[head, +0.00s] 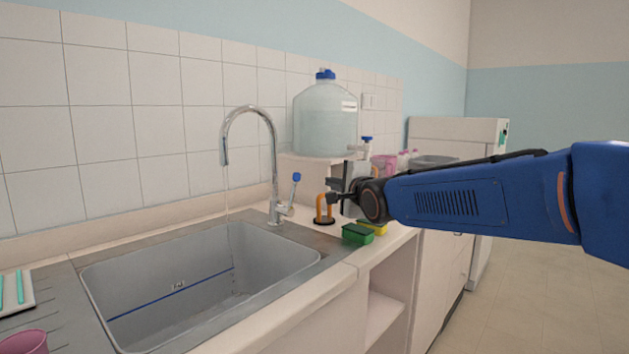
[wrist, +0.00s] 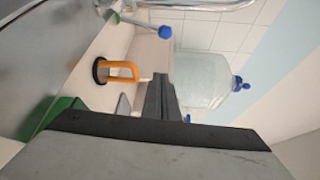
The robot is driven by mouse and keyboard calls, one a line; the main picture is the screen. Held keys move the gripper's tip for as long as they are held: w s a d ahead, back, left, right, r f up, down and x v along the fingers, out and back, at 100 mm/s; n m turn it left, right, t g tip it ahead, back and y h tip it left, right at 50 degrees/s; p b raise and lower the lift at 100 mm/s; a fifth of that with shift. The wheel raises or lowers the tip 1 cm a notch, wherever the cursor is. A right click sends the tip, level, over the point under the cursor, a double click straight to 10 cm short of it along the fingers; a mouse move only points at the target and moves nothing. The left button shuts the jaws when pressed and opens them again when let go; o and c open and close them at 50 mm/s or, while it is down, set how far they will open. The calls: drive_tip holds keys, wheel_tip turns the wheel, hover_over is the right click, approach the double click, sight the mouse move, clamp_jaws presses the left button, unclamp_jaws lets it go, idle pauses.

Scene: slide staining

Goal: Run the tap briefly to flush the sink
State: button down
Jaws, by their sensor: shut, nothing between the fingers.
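The chrome tap (head: 273,165) arches over the grey sink (head: 150,270) in the head view. A thin stream of water (head: 228,195) falls from its spout into the basin. Its lever has a blue tip (head: 296,177) and tilts upward on the tap's right side. In the wrist view the blue tip (wrist: 165,32) is at the top, beyond and apart from my fingers. My gripper (head: 333,197) is shut and empty, to the right of the lever. In the wrist view the closed fingers (wrist: 160,92) point toward the counter and wall; they touch nothing that I can make out.
An orange handle on a dark round base (head: 320,207) stands between lever and gripper. A large water bottle (head: 325,120) stands behind. A pink cup (head: 25,343) and pale tray (head: 17,290) are at the left.

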sight(298, 177)
drive_tip(key=w+a+m, duration=0.1)
drive_tip(key=w+a, duration=0.5)
drive_tip(key=a, duration=0.1)
drive_tip(key=shift+w+a+f, duration=0.15)
drive_tip(key=shift+a+f, duration=0.05)
drive_tip(key=shift+f, duration=0.15)
idle(0.6)
idle(0.4)
drive_tip(key=shift+s+a+r+n+t, duration=0.3)
drive_tip(key=shift+s+a+n, duration=0.15)
drive_tip(key=shift+s+n, duration=0.2)
drive_tip(key=shift+s+a+r+n+t, duration=0.15)
drive_tip(key=shift+s+a+n+t, duration=0.15)
drive_tip(key=shift+s+a+n, duration=0.35)
drive_tip(key=shift+w+d, duration=0.1)
drive_tip(key=shift+d, duration=0.05)
drive_tip(key=shift+w, duration=0.1)
